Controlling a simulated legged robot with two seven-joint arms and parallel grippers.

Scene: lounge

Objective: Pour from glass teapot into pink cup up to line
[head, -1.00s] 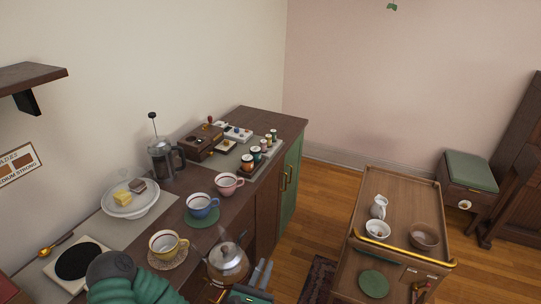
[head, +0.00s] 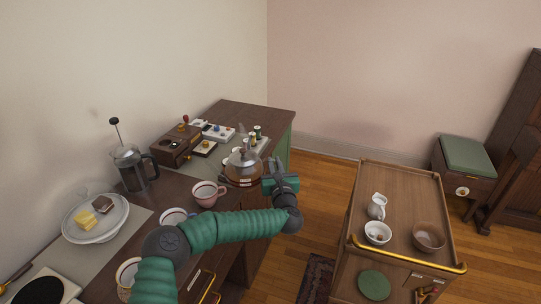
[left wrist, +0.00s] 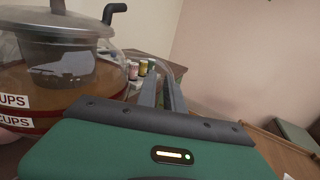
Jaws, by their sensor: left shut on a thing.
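The glass teapot (head: 243,170) holds brown liquid and appears upright, just right of and beyond the pink cup (head: 209,194). It also fills the left of the left wrist view (left wrist: 60,75), with partly visible "CUPS" labels. My left gripper (head: 272,180) is shut on the teapot at its right side; the exact grip is hard to see. The fingers (left wrist: 163,95) also show in the left wrist view. The pink cup stands on the counter with its opening visible; its line cannot be made out. My right gripper is not in view.
A blue cup (head: 174,214) and a yellow cup (head: 126,272) are partly hidden by my left arm. A French press (head: 131,168), a cake stand (head: 96,217) and a wooden box (head: 177,145) stand on the counter. A trolley (head: 400,185) stands right.

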